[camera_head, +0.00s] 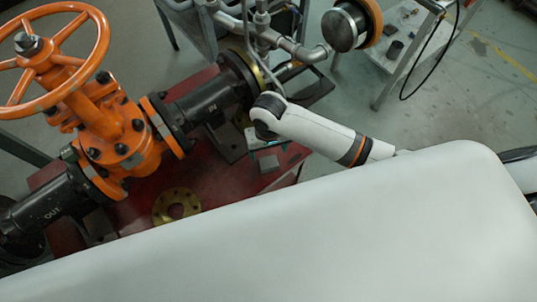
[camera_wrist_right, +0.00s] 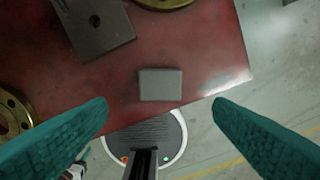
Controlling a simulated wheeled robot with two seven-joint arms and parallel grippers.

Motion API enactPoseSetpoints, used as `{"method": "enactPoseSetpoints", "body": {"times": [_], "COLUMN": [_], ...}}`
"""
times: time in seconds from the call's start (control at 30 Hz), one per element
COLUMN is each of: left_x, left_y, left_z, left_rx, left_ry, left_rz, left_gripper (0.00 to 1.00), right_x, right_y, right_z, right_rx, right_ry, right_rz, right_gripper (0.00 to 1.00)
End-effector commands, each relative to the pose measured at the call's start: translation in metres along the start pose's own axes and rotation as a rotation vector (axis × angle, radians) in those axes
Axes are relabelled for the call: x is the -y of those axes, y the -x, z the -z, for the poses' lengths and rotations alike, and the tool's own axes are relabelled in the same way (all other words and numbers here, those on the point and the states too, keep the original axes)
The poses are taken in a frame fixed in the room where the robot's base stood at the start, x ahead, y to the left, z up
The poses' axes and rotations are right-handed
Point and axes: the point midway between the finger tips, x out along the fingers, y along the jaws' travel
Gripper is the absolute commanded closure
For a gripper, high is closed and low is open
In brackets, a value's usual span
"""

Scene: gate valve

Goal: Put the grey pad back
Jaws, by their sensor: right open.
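The grey pad (camera_head: 268,163) is a small rectangular block lying flat on the red table top, near its right end. In the right wrist view the pad (camera_wrist_right: 160,85) sits close to the table edge. My right gripper (camera_head: 268,145) is above the table by the pad, partly hidden under its own wrist in the head view. Its teal fingers (camera_wrist_right: 160,103) are wide apart with nothing between them, and the pad appears centred between and beyond the tips. The height of the gap to the pad is hard to judge. My left gripper is not in view.
The orange gate valve (camera_head: 100,115) with its handwheel and black pipe (camera_head: 205,103) stands on the red table (camera_head: 145,208). A brass flange (camera_head: 163,215) lies near the front edge. A dark plate with a hole (camera_wrist_right: 95,27) lies beside the pad. Piping and a cart stand behind.

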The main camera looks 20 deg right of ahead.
Motion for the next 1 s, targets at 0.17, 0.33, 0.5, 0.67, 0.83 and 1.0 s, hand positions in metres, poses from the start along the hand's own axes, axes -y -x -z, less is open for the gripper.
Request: {"method": "enactPoseSetpoints", "body": {"times": [0.17,0.33,0.5,0.67,0.83,1.0], "left_x": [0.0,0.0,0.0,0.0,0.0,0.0], "left_y": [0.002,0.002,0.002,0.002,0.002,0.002], "left_z": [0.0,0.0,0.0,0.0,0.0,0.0], "left_rx": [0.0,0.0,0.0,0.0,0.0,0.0], "left_ry": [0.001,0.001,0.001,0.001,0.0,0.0], "left_rz": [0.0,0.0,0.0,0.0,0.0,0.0], "left_gripper": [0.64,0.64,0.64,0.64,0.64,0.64], "right_x": [0.0,0.0,0.0,0.0,0.0,-0.007], "right_y": [0.026,0.035,0.035,0.035,0.035,0.035], "right_z": [0.0,0.0,0.0,0.0,0.0,0.012], "right_rx": [0.001,-0.001,-0.001,-0.001,-0.001,0.01], "right_ry": [-0.001,0.0,0.0,0.0,0.0,0.032], "right_rz": [0.0,0.001,0.001,0.001,0.001,-0.041], "right_gripper": [0.24,0.24,0.24,0.24,0.24,0.24]}}
